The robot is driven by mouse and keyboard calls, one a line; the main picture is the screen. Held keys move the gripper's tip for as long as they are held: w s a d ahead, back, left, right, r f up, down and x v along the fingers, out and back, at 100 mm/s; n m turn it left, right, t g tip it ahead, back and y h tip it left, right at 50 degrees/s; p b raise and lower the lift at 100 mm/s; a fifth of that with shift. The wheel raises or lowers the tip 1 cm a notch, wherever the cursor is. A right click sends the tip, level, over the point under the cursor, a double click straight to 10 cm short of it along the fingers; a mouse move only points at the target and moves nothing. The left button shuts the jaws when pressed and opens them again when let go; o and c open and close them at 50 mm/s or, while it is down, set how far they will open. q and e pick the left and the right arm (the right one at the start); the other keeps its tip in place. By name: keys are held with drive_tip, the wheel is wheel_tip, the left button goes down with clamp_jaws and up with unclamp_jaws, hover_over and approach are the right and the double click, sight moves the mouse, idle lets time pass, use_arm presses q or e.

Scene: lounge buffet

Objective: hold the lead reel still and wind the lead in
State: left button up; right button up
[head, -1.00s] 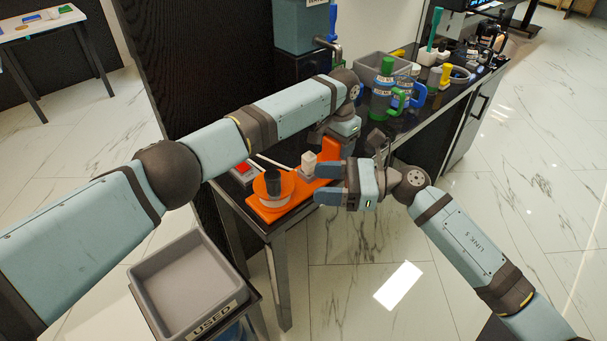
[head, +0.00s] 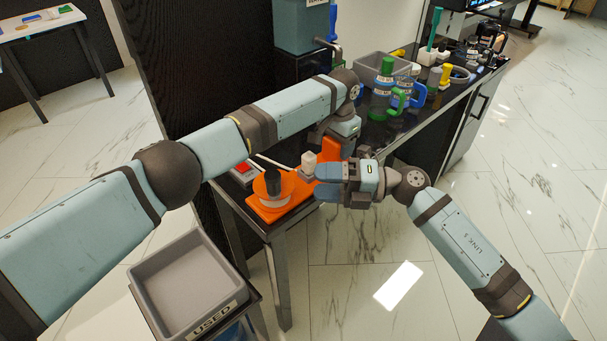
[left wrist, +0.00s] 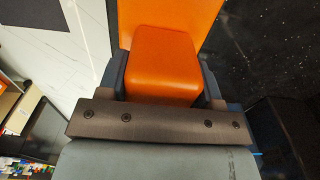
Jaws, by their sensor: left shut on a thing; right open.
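The lead reel is an orange base (head: 293,207) on the near end of the dark counter, with a round drum and a black knob (head: 273,183) on top. A white block (head: 309,162) and a thin pale lead (head: 271,162) show beside the drum. My left gripper (head: 328,139) is shut on the reel's upright orange end. The left wrist view shows that orange block (left wrist: 165,62) between its fingers. My right gripper (head: 321,182) is open and empty, just right of the reel, its fingers pointing left towards it. Part of the base is hidden behind it.
A grey tray marked USED (head: 190,290) stands at the near left. Open floor lies right of the counter's edge.

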drive_tip(key=a+m, duration=0.4)
drive_tip(key=m, duration=0.2)
drive_tip(key=a+m, duration=0.4)
drive_tip(key=m, duration=0.3)
drive_tip(key=a+m, duration=0.4)
drive_tip(key=m, duration=0.2)
drive_tip(key=shift+w+f+m, duration=0.15)
drive_tip(key=shift+m, duration=0.25)
drive_tip(key=c, duration=0.9)
